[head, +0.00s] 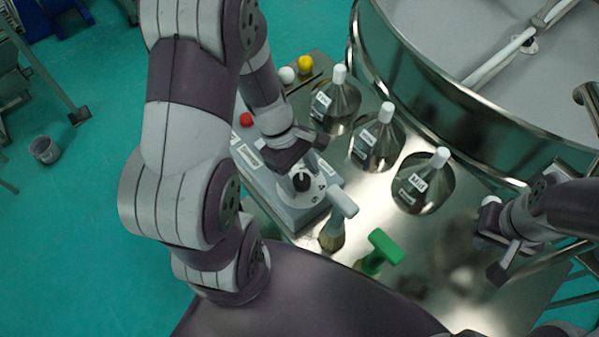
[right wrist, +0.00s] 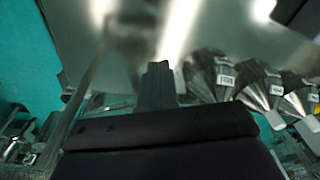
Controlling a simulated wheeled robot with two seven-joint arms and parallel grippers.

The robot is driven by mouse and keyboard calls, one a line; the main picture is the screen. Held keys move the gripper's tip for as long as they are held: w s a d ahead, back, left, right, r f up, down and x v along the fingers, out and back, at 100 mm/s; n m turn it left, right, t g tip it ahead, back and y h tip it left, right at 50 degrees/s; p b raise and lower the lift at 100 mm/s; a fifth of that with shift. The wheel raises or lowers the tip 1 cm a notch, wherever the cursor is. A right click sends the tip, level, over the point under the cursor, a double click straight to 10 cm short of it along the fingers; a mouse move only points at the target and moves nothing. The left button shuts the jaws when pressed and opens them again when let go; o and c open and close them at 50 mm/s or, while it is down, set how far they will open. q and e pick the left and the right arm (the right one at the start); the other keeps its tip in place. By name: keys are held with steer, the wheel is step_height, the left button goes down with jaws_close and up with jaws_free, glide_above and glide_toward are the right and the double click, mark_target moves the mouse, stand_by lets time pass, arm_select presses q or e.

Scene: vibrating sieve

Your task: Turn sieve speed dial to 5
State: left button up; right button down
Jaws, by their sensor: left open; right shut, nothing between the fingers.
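The dial (head: 301,181) is a dark knob on a light round plate with small marks. It sits on a grey control box (head: 284,213) at the left of the metal table. The number it points to is too small to read. My left gripper (head: 296,155) is open just above and behind the dial in the head view; whether it touches the dial I cannot tell. My right gripper (head: 508,262) is shut and empty over the right part of the table, far from the dial. Its fingers also show in the right wrist view (right wrist: 156,84). The sieve (head: 440,85) is a large shiny round drum at the upper right.
Three metal cones with white caps (head: 337,100) (head: 378,138) (head: 424,181) stand between dial and sieve. A white-topped tool (head: 340,205) and a green-topped tool (head: 383,248) stand near the box.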

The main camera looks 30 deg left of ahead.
arm_select(q)
steer(key=c, duration=1.1)
steer(key=shift+o, duration=0.2)
